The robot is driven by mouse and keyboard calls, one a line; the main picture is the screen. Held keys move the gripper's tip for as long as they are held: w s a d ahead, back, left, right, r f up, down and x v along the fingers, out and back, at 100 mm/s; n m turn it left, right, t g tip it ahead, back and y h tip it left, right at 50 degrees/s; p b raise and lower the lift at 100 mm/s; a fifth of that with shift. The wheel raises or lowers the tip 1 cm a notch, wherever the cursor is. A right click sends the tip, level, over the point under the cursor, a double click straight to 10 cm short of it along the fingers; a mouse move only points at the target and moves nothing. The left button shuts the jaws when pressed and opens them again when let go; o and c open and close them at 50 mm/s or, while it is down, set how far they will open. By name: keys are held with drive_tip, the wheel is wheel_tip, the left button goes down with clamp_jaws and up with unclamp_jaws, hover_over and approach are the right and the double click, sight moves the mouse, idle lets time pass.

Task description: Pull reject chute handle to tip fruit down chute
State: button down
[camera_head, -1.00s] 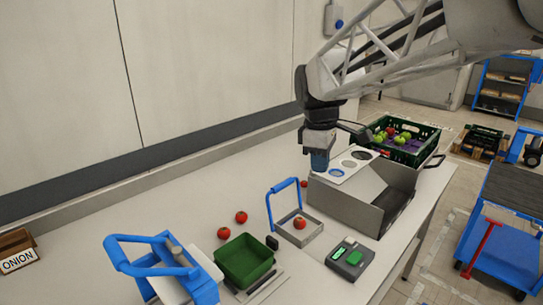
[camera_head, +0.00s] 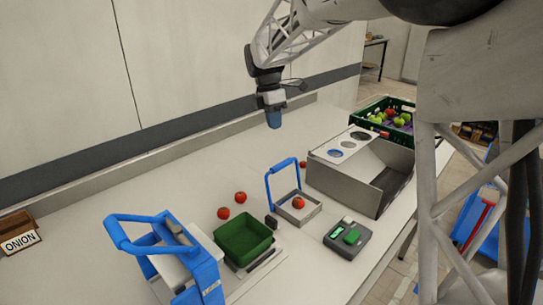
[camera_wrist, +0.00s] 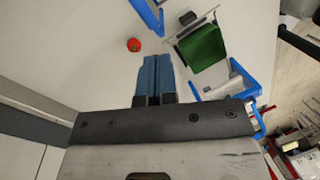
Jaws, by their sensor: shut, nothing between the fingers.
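A blue arched handle (camera_head: 283,168) stands up from a small grey tray (camera_head: 284,213) with a tomato (camera_head: 298,203) in it. The grey chute box (camera_head: 345,177), with round holes in its top, stands just behind and right of the tray. My gripper (camera_head: 273,120) is shut and empty in the air above the bench, apart from the handle. In the wrist view its blue fingers (camera_wrist: 157,60) are together, and a blue bar at the top edge looks like the handle (camera_wrist: 148,15).
Two tomatoes (camera_head: 240,198) lie on the bench near a green bin (camera_head: 243,240). A blue-framed device (camera_head: 140,245) is at front left, and a grey box with a green button (camera_head: 347,238) at front right. A fruit crate (camera_head: 365,108) is behind the chute.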

drive_tip(key=w+a+f+n, duration=0.3)
drive_tip(key=w+a+n, duration=0.1)
drive_tip(key=w, duration=0.3)
drive_tip(key=shift+a+f+g, duration=0.25)
drive_tip(key=shift+a+g, duration=0.05)
drive_tip(key=shift+a, duration=0.55)
drive_tip(key=shift+s+f, duration=0.1)
drive_tip(key=s+d+f, duration=0.2)
drive_tip(key=f, duration=0.3)
drive_tip(key=s+d+f, duration=0.2)
drive_tip(key=d+f, duration=0.1)
drive_tip(key=f, duration=0.2)
drive_tip(key=shift+s, duration=0.4)
